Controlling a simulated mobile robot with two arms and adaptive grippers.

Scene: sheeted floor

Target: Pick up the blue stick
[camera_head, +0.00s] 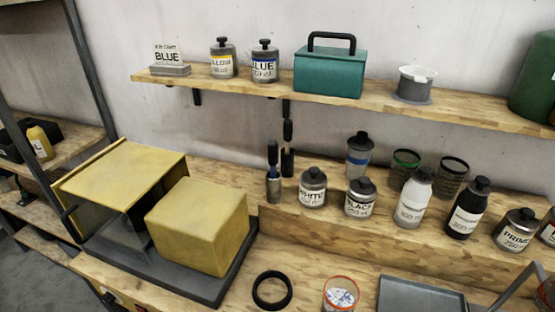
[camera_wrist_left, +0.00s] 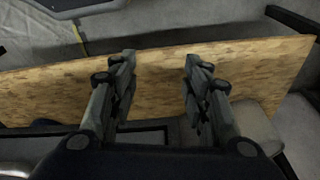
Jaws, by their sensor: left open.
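In the head view a thin upright dark stick with a bluish tone (camera_head: 272,154) stands in a small grey holder (camera_head: 273,188) on the wooden workbench, left of the WHITE jar. I take it as the blue stick, though its colour is hard to tell at this size. My left gripper (camera_wrist_left: 158,66) shows only in the left wrist view. Its two fingers are apart with nothing between them, over a wooden board (camera_wrist_left: 230,68). The stick is not seen in that view. My right gripper is in no view.
Black upright pieces (camera_head: 287,160) stand right beside the stick. The WHITE (camera_head: 313,188) and BLACK (camera_head: 360,198) jars and several bottles are to the right. A yellow box (camera_head: 198,226) is to the left. A shelf (camera_head: 400,103) hangs above. A black ring (camera_head: 272,291) lies in front.

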